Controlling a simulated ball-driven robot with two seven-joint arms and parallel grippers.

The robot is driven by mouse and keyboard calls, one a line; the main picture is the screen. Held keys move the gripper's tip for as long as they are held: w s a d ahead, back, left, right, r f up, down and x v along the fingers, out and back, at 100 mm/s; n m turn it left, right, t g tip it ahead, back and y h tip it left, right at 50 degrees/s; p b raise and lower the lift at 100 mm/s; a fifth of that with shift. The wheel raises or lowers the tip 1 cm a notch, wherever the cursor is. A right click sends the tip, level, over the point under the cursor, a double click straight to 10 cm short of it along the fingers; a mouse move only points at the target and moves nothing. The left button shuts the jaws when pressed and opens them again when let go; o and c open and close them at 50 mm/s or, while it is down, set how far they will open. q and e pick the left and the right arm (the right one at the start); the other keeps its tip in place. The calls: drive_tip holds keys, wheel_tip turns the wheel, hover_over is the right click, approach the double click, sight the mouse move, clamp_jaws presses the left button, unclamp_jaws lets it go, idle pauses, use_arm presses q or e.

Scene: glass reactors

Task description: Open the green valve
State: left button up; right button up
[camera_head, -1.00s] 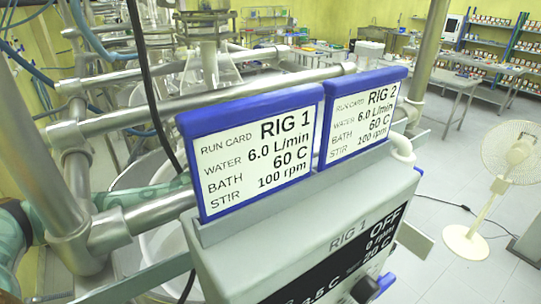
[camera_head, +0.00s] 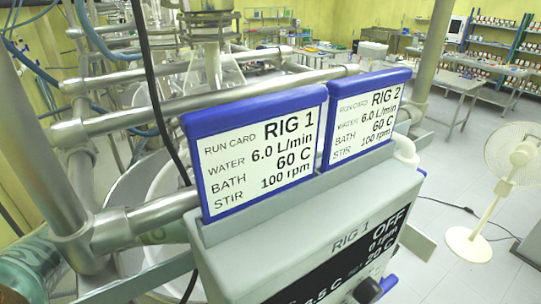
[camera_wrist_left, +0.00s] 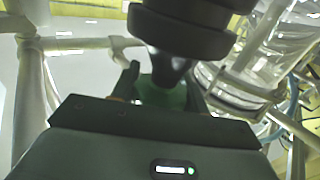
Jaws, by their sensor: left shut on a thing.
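The green valve (camera_wrist_left: 165,97) shows in the left wrist view as a green piece just beyond the dark gripper body, partly hidden by it and by a black ribbed part above. My left gripper (camera_wrist_left: 158,84) is shut on the green valve; its fingers are only partly visible. In the head view my left arm comes in at the lower left behind the metal frame, and its gripper and the valve are hidden there. My right gripper is in neither view.
Metal frame tubes (camera_head: 150,212) cross close to my left arm. A grey control box (camera_head: 330,235) with two blue-edged run cards (camera_head: 262,150) blocks the middle. A black cable (camera_head: 150,80) hangs in front of glassware. A fan (camera_head: 490,190) stands on open floor at right.

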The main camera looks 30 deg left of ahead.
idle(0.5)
use_arm(q)
drive_tip(key=o, duration=1)
